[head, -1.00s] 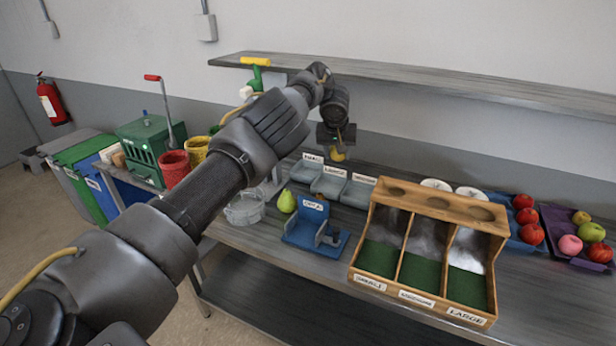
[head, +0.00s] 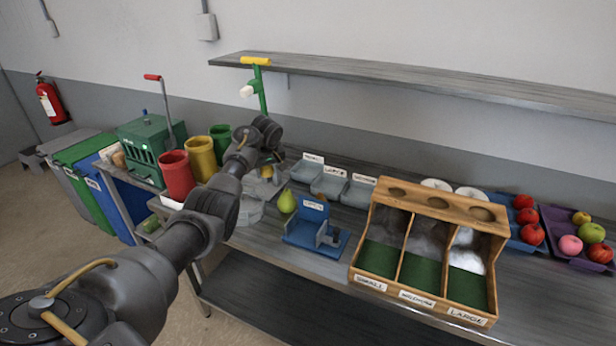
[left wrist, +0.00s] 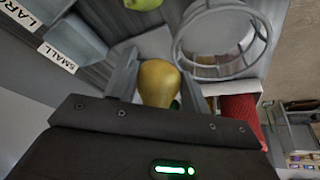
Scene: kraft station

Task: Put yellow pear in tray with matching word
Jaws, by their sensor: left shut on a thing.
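My left gripper (left wrist: 155,85) is shut on the yellow pear (left wrist: 160,83), which sits between its two fingers in the left wrist view. In the head view the gripper is at the back left of the bench, mostly behind my own wrist. A pale flat surface shows behind the pear; I cannot tell whether they touch. Three grey trays with white word labels stand to the right of the gripper: the left tray (head: 303,174), the middle tray (head: 327,186) and the right tray (head: 356,194). The middle label reads LARGE and the left one seems to read SMALL; the right one is unclear.
A green pear (head: 287,201) stands by a blue holder (head: 325,240). A clear round container (left wrist: 218,42) is close beside the gripper. A wooden sorter (head: 440,204) and fruit trays fill the right. Red (head: 176,176) and yellow (head: 201,158) canisters stand left.

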